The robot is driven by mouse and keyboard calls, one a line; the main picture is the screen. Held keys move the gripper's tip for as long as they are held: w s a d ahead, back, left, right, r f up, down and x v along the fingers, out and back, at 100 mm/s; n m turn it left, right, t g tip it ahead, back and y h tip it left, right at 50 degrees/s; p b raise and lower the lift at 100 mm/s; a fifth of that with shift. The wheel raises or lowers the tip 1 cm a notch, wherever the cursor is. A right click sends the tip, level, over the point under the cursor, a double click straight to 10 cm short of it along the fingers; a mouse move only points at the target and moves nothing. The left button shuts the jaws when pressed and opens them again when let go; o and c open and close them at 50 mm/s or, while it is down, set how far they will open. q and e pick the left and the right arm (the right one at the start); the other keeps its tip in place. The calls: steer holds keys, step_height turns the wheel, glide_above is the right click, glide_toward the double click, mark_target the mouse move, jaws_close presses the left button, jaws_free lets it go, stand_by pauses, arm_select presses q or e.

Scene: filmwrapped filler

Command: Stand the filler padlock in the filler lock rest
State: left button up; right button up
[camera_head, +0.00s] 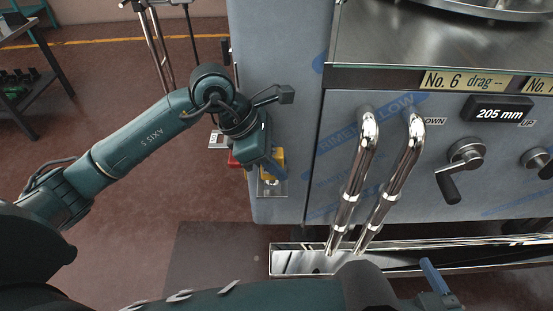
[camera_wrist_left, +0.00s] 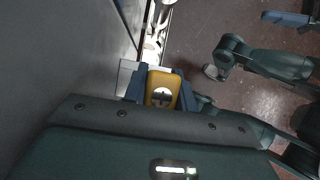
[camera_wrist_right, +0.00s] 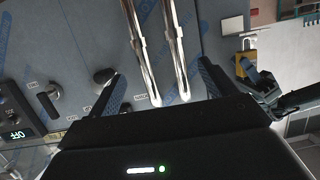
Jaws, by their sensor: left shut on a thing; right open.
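The yellow padlock (camera_wrist_left: 162,88) is between the blue fingers of my left gripper (camera_wrist_left: 162,94), which is shut on it. A dark mark shows on its face. In the head view the padlock (camera_head: 279,158) is partly hidden by my left gripper (camera_head: 268,172), beside the grey cabinet's left panel. A small metal bracket (camera_head: 271,188), which looks like the lock rest, is just below it; I cannot tell whether they touch. The padlock (camera_wrist_right: 245,67) also shows in the right wrist view. My right gripper (camera_wrist_right: 158,72) is open and empty, facing the cabinet front.
A black crank handle (camera_head: 460,168) stands out at the right. A red object (camera_head: 235,160) is left of the left gripper.

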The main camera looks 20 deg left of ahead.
arm_select(q)
steer(key=shift+f+b, duration=0.6)
steer(key=shift+f, duration=0.25)
steer(key=shift+f+b, duration=0.55)
steer(key=shift+f, duration=0.3)
arm_select(e)
steer(key=shift+n+g, duration=0.3)
steer(key=shift+n, duration=0.3)
steer(key=f, duration=0.1)
steer(key=a+f, duration=0.1)
steer(key=f, duration=0.1)
steer(key=shift+w+a+f, duration=0.3)
steer(key=shift+w, duration=0.1)
arm_select(q)
steer(key=shift+f+b, duration=0.3)
steer(key=shift+b, duration=0.3)
arm_select(e)
steer(key=shift+d+f, duration=0.1)
steer(key=shift+f, duration=0.35)
arm_select(q)
steer(key=o, duration=1.1)
steer(key=shift+o, duration=0.2)
arm_select(e)
steer(key=shift+s, duration=0.1)
